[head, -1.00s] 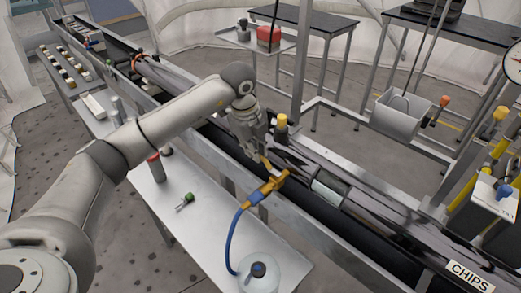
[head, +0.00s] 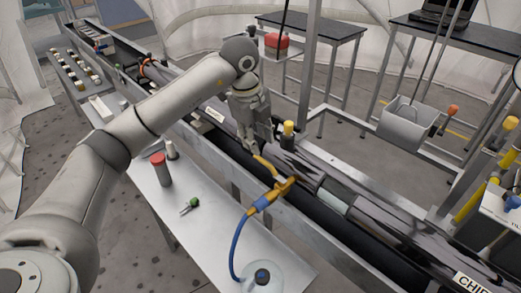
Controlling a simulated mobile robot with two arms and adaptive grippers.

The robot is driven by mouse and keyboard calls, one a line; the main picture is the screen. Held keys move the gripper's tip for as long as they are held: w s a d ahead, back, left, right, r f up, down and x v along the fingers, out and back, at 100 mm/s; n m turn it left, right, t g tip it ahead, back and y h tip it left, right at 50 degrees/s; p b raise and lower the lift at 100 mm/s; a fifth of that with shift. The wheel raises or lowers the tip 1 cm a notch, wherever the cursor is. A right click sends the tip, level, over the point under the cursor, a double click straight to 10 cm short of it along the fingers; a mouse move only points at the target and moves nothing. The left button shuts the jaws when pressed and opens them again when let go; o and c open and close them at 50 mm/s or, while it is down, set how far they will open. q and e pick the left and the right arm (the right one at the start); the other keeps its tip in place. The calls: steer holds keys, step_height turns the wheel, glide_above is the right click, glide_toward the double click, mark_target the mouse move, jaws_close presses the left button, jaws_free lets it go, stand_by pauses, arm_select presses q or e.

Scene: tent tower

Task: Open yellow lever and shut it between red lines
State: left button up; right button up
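A yellow valve (head: 276,191) with a blue hose on its near end sits at the near side of the long dark conveyor. Its yellow lever (head: 264,163) points up and away from the valve body, toward my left gripper. My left gripper (head: 258,143) is just above and behind the lever's far end, pointing down. Its fingers are small and partly merge with the dark background, so contact and opening are unclear. I cannot make out red lines. My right gripper is not in view.
The blue hose (head: 234,245) curves down to a clear round container at the near table's edge. A yellow-topped post (head: 289,129) stands close right of my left gripper. The metal table (head: 165,207) holds a red-capped cylinder (head: 160,168) and a small green item (head: 192,205).

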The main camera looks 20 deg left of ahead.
arm_select(q)
steer(key=r, duration=0.3)
steer(key=s+r, duration=0.1)
steer(key=r, duration=0.1)
steer(key=shift+a+r, duration=0.1)
steer(key=shift+a, duration=0.05)
stand_by(0.3)
